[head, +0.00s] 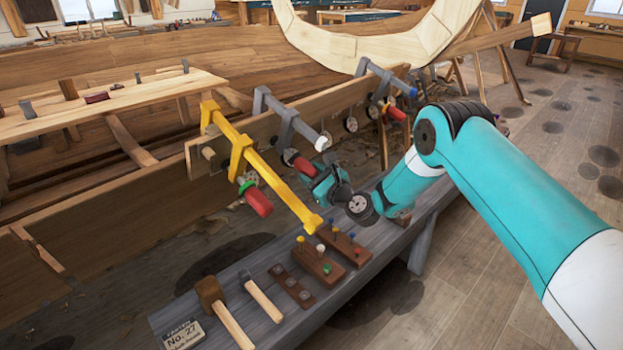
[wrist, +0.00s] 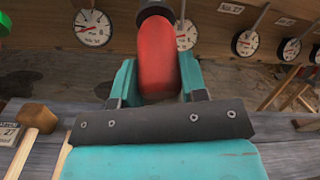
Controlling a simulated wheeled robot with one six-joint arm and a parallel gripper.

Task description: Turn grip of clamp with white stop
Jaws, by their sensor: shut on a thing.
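The clamp with the white stop (head: 323,142) is a grey bar clamp (head: 279,112) on the edge of the hull plank, in the middle of the head view. Its red grip (head: 300,164) points down toward my gripper (head: 316,182). In the wrist view the red grip (wrist: 158,52) lies between the two teal fingers of my gripper (wrist: 158,82), which is shut on it. The fingers stand on both sides of the grip and hide part of its lower end. A dark collar (wrist: 156,9) shows above the grip.
A yellow clamp (head: 270,172) with its own red grip (head: 257,202) stands close on the left. Another grey clamp with a blue stop (head: 413,92) is on the right. Below is a grey bench (head: 270,325) with a mallet (head: 211,292) and peg blocks (head: 318,262). Gauges (wrist: 186,36) hang behind.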

